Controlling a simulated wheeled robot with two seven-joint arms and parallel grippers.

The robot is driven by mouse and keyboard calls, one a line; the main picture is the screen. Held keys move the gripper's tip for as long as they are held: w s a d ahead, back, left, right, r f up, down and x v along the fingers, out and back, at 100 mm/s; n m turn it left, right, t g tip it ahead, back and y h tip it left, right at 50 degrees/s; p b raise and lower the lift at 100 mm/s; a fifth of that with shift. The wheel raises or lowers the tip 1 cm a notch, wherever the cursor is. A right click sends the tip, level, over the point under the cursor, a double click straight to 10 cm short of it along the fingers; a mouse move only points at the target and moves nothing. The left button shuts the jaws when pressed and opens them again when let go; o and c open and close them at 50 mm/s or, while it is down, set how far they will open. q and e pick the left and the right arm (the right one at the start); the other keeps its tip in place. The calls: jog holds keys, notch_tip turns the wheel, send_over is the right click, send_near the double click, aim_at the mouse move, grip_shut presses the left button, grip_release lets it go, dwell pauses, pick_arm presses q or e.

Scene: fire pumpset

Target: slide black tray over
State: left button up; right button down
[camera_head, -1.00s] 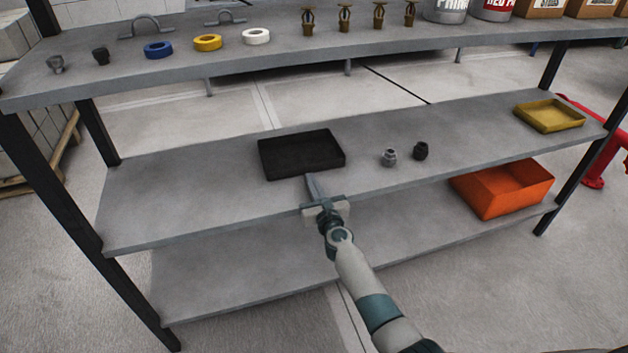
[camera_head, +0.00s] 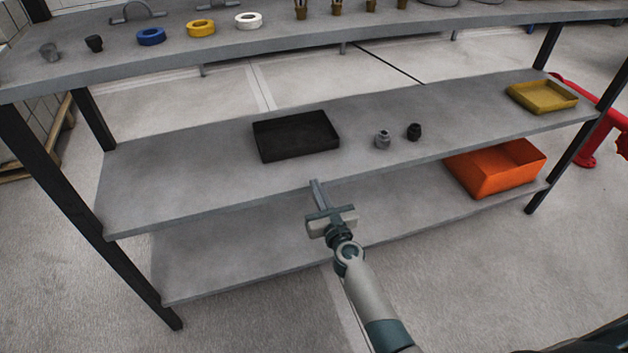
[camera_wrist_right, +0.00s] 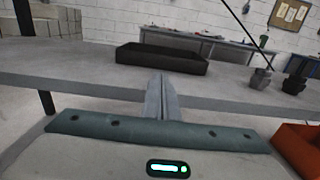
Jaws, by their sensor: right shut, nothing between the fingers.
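The black tray (camera_head: 296,137) lies flat on the middle shelf, left of its centre, in the head view. It also shows in the right wrist view (camera_wrist_right: 160,60), beyond my fingers. My right gripper (camera_head: 315,183) is shut and empty at the front edge of the middle shelf. Its fingertips are apart from the tray, on the near side of it. In the right wrist view the closed fingers (camera_wrist_right: 161,78) point toward the tray's near side. My left gripper is not in view.
Two small fittings, one grey (camera_head: 382,139) and one black (camera_head: 414,131), stand right of the tray. A yellow tray (camera_head: 541,97) is at the shelf's right end. An orange bin (camera_head: 494,170) sits on the lower shelf. The middle shelf (camera_head: 180,175) is bare left of the black tray.

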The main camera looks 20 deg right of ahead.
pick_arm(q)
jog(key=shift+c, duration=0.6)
pick_arm(e)
jog(key=shift+s, duration=0.1)
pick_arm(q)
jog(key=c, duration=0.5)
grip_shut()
pick_arm(e)
jog(key=s+a+f+n+g+y, duration=0.1)
jog(key=s+a+f+n+g, duration=0.15)
jog(key=s+f+n, duration=0.7)
jog(key=s+a+f+n+g+y, duration=0.1)
jog(key=s+f+n+g, duration=0.2)
jog(key=s+f+n, duration=0.7)
jog(key=s+f+n+g, duration=0.5)
jog(key=s+f+n, duration=1.4)
jog(key=s+f, duration=0.2)
jog(key=shift+f, duration=0.15)
jog(key=shift+d, duration=0.1)
